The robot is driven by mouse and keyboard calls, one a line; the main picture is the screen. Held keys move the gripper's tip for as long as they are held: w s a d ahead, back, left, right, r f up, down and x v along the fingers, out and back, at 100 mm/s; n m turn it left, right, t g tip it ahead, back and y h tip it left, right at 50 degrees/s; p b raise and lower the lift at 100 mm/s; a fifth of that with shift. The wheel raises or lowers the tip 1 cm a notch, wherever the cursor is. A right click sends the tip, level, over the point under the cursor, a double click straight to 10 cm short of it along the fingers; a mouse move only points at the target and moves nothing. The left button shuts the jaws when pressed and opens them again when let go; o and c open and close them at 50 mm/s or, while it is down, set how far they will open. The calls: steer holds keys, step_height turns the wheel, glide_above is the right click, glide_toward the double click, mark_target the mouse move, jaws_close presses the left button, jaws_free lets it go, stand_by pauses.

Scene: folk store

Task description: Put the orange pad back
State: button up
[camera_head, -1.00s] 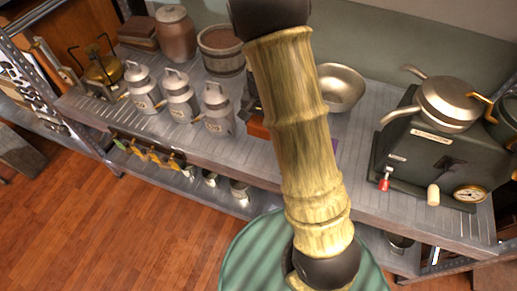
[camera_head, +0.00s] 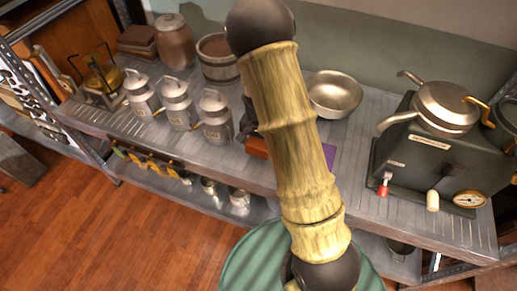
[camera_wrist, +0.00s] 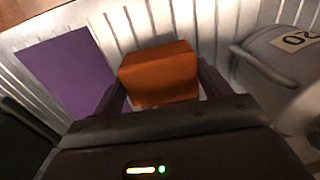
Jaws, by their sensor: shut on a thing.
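An orange block-like pad (camera_wrist: 158,74) is between the fingers of my gripper (camera_wrist: 165,88) in the wrist view. The gripper is shut on it. In the head view a small part of the orange pad (camera_head: 257,146) shows at the left edge of my arm, over the metal shelf (camera_head: 345,150). The arm hides most of the gripper there. A flat purple square (camera_wrist: 66,68) lies on the ribbed shelf to the left of the pad in the wrist view. Its edge also shows right of my arm in the head view (camera_head: 329,156). I cannot tell whether the pad touches the shelf.
Several grey milk cans (camera_head: 215,117) stand left of the pad. One can (camera_wrist: 285,55) is close on the right in the wrist view. A metal bowl (camera_head: 334,94) sits behind, and a dark separator machine (camera_head: 427,150) stands to the right.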

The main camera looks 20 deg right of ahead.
mark_target(259, 149)
steer(key=shift+f, duration=1.9)
steer(key=shift+c, duration=0.5)
steer(key=o, duration=1)
step_height(259, 149, up, 11)
steer(key=shift+w+r+p, duration=0.1)
steer(key=shift+r+p, duration=0.05)
steer(key=shift+p, duration=0.2)
steer(key=shift+r, duration=0.45)
